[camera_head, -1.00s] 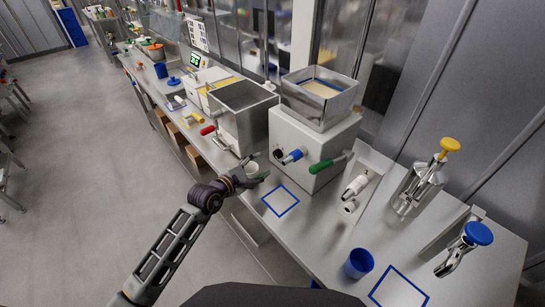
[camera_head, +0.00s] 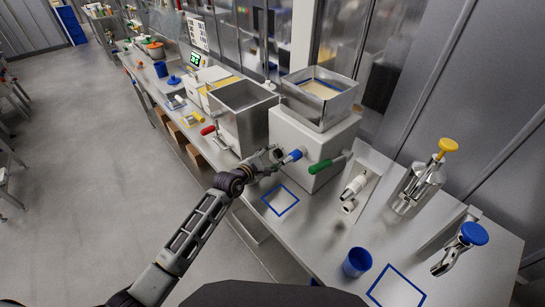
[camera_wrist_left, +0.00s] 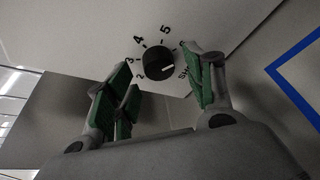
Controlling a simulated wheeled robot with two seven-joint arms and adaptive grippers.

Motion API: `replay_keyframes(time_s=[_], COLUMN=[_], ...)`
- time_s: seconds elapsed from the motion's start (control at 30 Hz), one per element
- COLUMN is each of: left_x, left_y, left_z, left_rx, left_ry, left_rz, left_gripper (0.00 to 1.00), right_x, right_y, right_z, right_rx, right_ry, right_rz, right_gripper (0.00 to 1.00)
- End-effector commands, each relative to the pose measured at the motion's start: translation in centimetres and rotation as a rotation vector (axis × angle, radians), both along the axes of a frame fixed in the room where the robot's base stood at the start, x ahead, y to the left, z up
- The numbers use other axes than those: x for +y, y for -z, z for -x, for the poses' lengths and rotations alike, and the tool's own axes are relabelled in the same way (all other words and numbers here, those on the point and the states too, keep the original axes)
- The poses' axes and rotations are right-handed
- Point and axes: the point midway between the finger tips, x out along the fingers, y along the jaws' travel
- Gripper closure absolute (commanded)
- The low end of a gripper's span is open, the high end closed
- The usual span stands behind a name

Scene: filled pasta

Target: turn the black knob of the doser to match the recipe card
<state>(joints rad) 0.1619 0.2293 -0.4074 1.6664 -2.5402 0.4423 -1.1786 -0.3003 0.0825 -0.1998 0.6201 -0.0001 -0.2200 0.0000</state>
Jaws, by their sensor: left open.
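The doser is a white box (camera_head: 318,132) with a steel hopper on top, a blue-tipped nozzle and a green handle. Its round black knob (camera_wrist_left: 158,66) is on the white face in the left wrist view, ringed by numerals, with 2 to 5 legible. A white mark on the knob points right, toward partly covered lettering. My left gripper (camera_head: 272,157) is at the doser's front and hides the knob in the head view. In the left wrist view its green-padded fingers (camera_wrist_left: 160,76) are open, one side left and one right of the knob; contact is not clear.
A blue-framed square (camera_head: 280,200) lies on the steel counter below the doser. A blue cup (camera_head: 357,262) and steel pump dispensers (camera_head: 418,185) stand at right. An open steel bin (camera_head: 243,112) stands left of the doser. A white sheet (camera_head: 198,36) with dark marks is too small to read.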

Motion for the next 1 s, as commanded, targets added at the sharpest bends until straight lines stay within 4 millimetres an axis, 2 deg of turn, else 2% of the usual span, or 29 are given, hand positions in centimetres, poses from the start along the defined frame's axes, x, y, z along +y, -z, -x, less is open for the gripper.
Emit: replay_keyframes(time_s=[0.53,0.9,1.0], left_x=[-0.54,-0.52,-0.52], left_y=[0.22,0.24,0.24], left_z=[-0.76,-0.74,-0.75], left_rx=[0.000,0.000,0.001], left_ry=[0.001,0.001,0.000], left_rz=[0.001,-0.001,0.001], left_gripper=[0.46,0.92,0.92], right_x=[0.05,0.56,0.56], right_y=[-0.09,-0.08,-0.10], right_z=[-0.01,-0.03,-0.03], right_rx=[0.000,-0.001,-0.001], right_ry=[0.000,0.001,0.001], right_rz=[0.000,-0.006,-0.006], right_gripper=[0.60,0.60,0.60])
